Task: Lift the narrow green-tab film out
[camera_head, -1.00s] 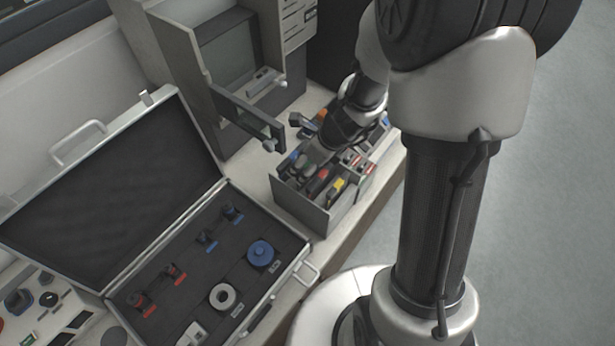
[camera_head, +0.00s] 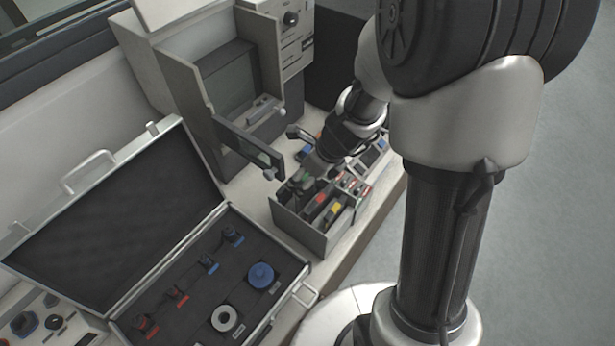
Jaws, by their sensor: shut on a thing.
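My gripper (camera_head: 312,172) is over the back left part of an open grey box (camera_head: 300,228) on the bench, its fingers pointing down and left. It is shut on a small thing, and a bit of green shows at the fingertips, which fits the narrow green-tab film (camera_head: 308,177). The film is mostly hidden by the fingers and too small to make out. I cannot tell whether its lower end is still inside the box. Red-tab (camera_head: 321,198) and yellow-tab (camera_head: 335,211) pieces stand in the box's slots in front of the gripper.
The press (camera_head: 225,85) with its open door (camera_head: 250,150) stands close behind and left of the gripper. An open case (camera_head: 190,270) with dark foam and several blue and red parts lies at front left. The bench edge is right of the box, with clear floor beyond.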

